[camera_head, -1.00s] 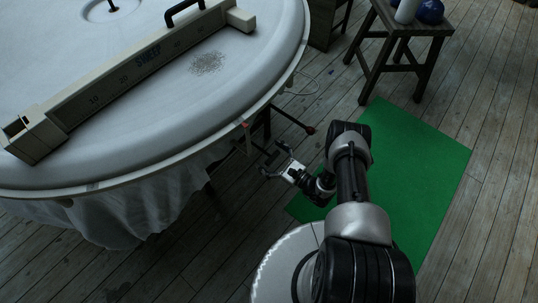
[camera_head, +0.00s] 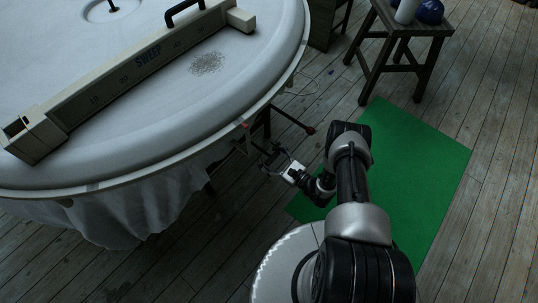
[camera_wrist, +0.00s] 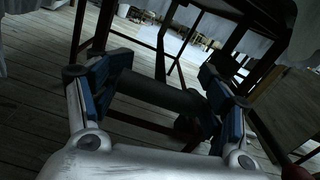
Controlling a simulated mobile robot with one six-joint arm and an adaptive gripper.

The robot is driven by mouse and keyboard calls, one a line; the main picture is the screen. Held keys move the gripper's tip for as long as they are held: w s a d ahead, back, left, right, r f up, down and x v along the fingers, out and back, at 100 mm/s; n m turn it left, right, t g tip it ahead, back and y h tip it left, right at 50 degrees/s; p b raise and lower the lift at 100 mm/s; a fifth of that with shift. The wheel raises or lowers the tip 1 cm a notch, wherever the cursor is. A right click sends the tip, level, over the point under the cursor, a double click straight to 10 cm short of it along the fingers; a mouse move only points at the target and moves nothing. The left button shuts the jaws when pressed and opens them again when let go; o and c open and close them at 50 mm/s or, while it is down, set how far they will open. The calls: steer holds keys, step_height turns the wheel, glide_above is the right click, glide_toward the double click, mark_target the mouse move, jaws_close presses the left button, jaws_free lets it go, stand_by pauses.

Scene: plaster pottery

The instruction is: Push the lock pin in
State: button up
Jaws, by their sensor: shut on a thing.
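My gripper (camera_head: 273,161) is low beside the round white table (camera_head: 170,150), just off its rim. In the wrist view its blue-padded fingers (camera_wrist: 160,98) are shut on a dark cylinder (camera_wrist: 158,92) that spans between them. I cannot tell whether this cylinder is the lock pin. A small red knob (camera_head: 246,124) shows at the table rim, above and left of my gripper. A dark rod with a red ball end (camera_head: 310,130) sticks out from under the table, to the upper right. The held part is too small and dark to make out in the head view.
A green mat (camera_head: 420,165) covers the floor at right. A wooden stool (camera_head: 405,45) stands at the back. In the wrist view, dark frame legs (camera_wrist: 160,45) stand close beyond the fingers.

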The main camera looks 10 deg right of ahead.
steer(key=shift+r+p, duration=1.6)
steer(key=shift+r, duration=0.8)
steer(key=shift+w, duration=0.15)
steer(key=o, duration=1.6)
steer(key=shift+d+f, duration=0.1)
steer(key=shift+c, duration=0.2)
steer(key=shift+s, duration=0.2)
steer(key=v, duration=1.1)
steer(key=shift+s+d, duration=0.2)
steer(key=shift+s, duration=0.15)
